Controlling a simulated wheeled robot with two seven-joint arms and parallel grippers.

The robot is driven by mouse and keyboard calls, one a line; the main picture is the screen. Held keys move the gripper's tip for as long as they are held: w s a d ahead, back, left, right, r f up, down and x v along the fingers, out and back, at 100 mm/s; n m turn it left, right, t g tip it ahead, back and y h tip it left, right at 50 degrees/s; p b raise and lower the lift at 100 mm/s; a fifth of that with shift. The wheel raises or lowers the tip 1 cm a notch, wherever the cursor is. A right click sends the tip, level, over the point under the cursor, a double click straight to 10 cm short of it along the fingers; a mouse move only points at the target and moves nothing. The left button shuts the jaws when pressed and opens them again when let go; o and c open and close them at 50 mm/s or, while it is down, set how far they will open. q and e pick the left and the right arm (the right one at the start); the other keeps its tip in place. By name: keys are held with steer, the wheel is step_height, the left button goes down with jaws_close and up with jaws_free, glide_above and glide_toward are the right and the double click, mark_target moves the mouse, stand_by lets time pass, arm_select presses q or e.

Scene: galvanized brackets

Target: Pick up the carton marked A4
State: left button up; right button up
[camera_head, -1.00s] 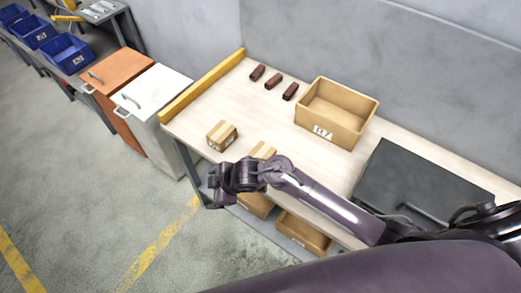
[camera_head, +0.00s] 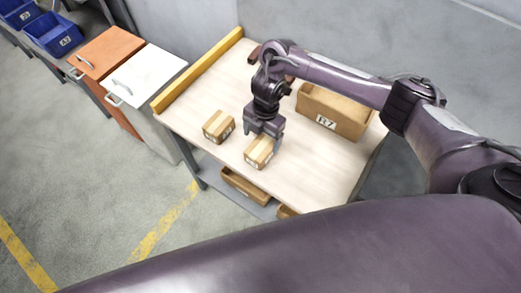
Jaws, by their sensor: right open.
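Two small tan cartons with lighter tape stripes sit on the pale workbench (camera_head: 205,165). One carton (camera_head: 218,126) is on the left; the other carton (camera_head: 259,152) is nearer the front edge. Their markings are too small to read, so I cannot tell which is A4. My right gripper (camera_head: 264,137) points down at the front carton, its open fingers at or just above the carton's far end. I cannot tell whether they touch it. My left gripper is not in view.
An open tan box marked R7 (camera_head: 334,112) stands behind my right arm. Dark brown blocks (camera_head: 254,54) lie at the back, partly hidden. A yellow rail (camera_head: 200,68) edges the bench's left side. Bins (camera_head: 240,184) sit on the shelf below. White (camera_head: 150,80) and orange (camera_head: 106,50) cabinets stand left.

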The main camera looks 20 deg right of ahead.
mark_target(261, 147)
steer(key=f, duration=0.3)
steer(key=s+f, duration=0.1)
steer(key=shift+a+f+p, duration=0.25)
steer(key=shift+p, duration=0.1)
steer(key=shift+f, duration=0.3)
steer(key=shift+f, duration=0.25)
steer(key=c, duration=1.2)
